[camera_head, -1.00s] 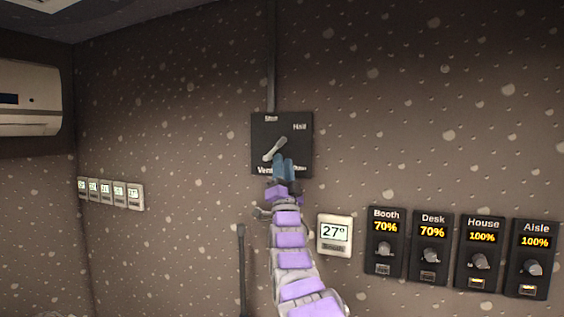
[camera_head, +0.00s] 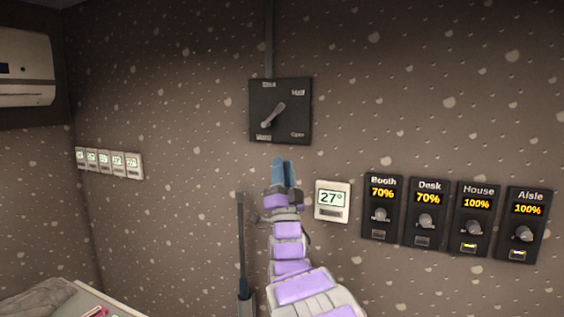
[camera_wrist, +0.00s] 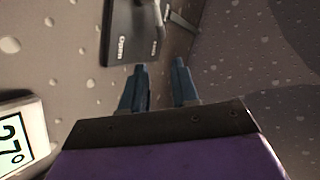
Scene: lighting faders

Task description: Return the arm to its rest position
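My gripper (camera_head: 284,172) has blue fingers and a purple arm behind it. In the head view it is raised in front of the wall, just below the dark switch panel (camera_head: 293,132) and clear of it. In the wrist view the two fingertips (camera_wrist: 158,72) stand apart with nothing between them. The panel has a grey lever (camera_head: 272,115) tilted from lower left to upper right, and labels at its corners. Part of the panel (camera_wrist: 122,35) also shows beyond the fingers in the wrist view.
A white 27° thermostat (camera_head: 332,201) is just right of my arm. Dimmers for Booth (camera_head: 382,208), Desk (camera_head: 427,214), House (camera_head: 476,219) and Aisle (camera_head: 525,225) line the wall further right. A dark vertical post (camera_head: 242,245) stands left of my arm.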

